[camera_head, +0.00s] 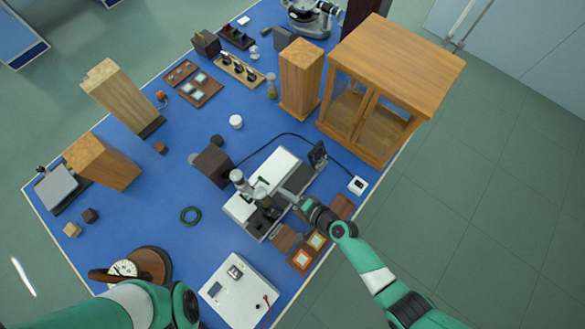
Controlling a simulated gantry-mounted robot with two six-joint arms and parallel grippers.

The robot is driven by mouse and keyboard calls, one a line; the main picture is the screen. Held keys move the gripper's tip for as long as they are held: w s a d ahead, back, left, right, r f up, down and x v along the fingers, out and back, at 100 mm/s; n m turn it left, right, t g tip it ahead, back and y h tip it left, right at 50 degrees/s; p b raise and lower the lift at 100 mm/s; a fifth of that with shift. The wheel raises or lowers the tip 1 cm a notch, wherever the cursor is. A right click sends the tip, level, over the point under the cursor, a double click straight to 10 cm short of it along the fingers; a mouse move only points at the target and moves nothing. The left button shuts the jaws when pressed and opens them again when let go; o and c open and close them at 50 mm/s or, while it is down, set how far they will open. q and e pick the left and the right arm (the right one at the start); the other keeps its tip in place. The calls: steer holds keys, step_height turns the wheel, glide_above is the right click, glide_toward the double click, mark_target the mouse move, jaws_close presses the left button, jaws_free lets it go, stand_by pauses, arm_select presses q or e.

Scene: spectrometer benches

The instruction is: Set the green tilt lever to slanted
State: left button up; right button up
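A white and grey bench instrument (282,166) with grey upright cylinders (263,196) stands on the blue table, right of centre. I cannot make out a green tilt lever; it may be hidden or too small to see. My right gripper (291,198) comes in from the lower right and is at the instrument's right front side, close to the cylinders. Its fingers are too small to show whether they are open, or whether they touch anything. My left arm crosses the bottom left, and its gripper is not visible.
A wooden glass-fronted cabinet (396,68) and a wooden block (301,75) stand behind. A white control box (238,287) is at the front. The table's middle left is clear.

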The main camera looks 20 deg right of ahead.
steer(key=shift+p+v, duration=0.3)
steer(key=shift+v, duration=1.6)
